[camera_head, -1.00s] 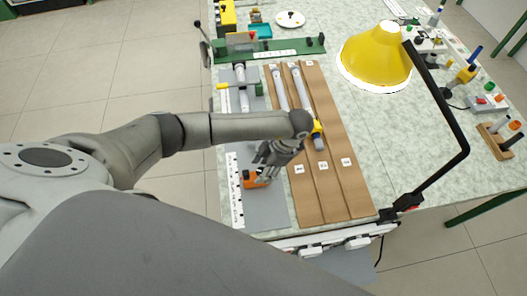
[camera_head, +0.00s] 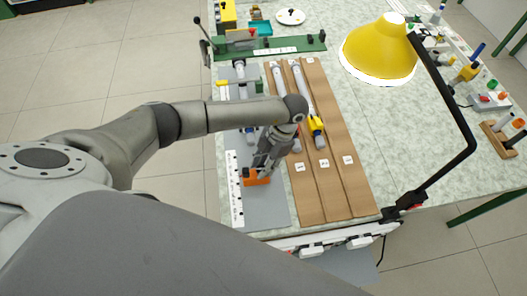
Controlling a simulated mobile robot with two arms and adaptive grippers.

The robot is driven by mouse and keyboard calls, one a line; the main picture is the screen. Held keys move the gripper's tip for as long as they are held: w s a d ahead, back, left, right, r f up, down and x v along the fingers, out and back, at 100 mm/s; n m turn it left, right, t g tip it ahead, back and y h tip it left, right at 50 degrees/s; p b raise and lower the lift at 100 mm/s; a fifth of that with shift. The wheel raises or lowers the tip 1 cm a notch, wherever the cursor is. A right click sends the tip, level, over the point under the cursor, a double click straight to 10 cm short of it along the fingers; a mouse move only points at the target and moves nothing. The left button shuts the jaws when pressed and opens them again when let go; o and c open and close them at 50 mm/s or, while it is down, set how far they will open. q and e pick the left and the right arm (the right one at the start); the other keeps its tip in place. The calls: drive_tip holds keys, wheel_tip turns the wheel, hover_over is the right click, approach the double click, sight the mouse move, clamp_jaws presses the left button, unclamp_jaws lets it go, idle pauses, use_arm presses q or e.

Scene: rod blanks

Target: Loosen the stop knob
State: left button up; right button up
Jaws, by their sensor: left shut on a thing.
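An orange stop block (camera_head: 257,182) sits on the grey plate (camera_head: 265,212), beside the white scale strip (camera_head: 234,190). My left gripper (camera_head: 262,171) reaches down from the wrist above it. Its fingers are shut at the top of the orange block, on the stop knob. The knob itself is hidden by the fingers. My right gripper is not in view.
Brown boards with labelled lanes (camera_head: 335,185) lie right of the plate, with grey rods and a yellow piece (camera_head: 316,125) on them. A yellow lamp (camera_head: 378,50) with a black arm stands at right. A green rail (camera_head: 290,46) crosses the back.

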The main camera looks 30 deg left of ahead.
use_arm(q)
drive_tip(key=o, duration=1)
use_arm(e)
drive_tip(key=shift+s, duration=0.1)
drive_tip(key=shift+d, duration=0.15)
use_arm(q)
drive_tip(key=v, duration=1.2)
drive_tip(key=shift+f, duration=0.1)
